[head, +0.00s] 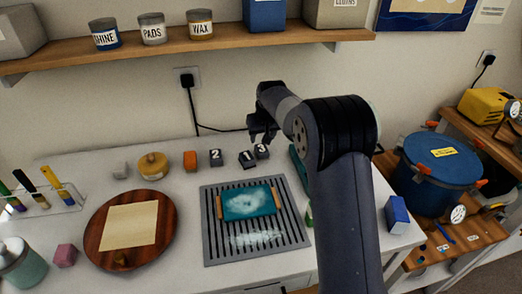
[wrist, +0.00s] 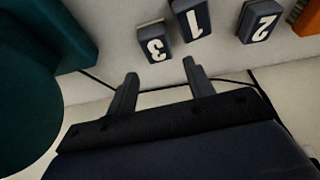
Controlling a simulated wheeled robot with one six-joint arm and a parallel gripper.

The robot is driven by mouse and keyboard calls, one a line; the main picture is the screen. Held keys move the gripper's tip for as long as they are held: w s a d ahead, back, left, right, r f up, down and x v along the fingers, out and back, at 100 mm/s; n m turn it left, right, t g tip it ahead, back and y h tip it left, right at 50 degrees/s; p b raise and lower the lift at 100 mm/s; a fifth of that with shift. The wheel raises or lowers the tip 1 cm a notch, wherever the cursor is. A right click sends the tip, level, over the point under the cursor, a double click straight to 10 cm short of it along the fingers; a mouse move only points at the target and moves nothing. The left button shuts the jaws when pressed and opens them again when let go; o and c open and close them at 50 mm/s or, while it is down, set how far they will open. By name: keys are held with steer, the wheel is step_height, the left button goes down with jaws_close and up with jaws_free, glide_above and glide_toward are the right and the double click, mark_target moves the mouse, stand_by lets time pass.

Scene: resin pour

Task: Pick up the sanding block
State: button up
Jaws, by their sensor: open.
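No block in view is labelled as the sanding block, and I cannot tell which one it is. An orange block (head: 190,160) stands at the back of the white table, and its edge shows at the top right of the wrist view (wrist: 309,18). A blue block (head: 397,215) stands at the table's right edge. My gripper (head: 262,137) is open and empty, above the back of the table near the dark numbered blocks. In the wrist view its fingers (wrist: 159,68) point toward block 3 (wrist: 154,43), with block 1 (wrist: 188,20) and block 2 (wrist: 259,22) beyond.
A slatted grey rack (head: 218,250) holds a teal tray with wooden handles (head: 249,202). A round wooden board (head: 98,228) bears a tan sheet. A teal object (head: 298,165) is partly behind my arm.

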mark_target(262, 148)
steer(key=p+x, duration=0.1)
steer(key=x, duration=0.6)
steer(key=shift+d+f+p, duration=0.2)
steer(key=shift+p, duration=0.15)
steer(key=c, duration=0.8)
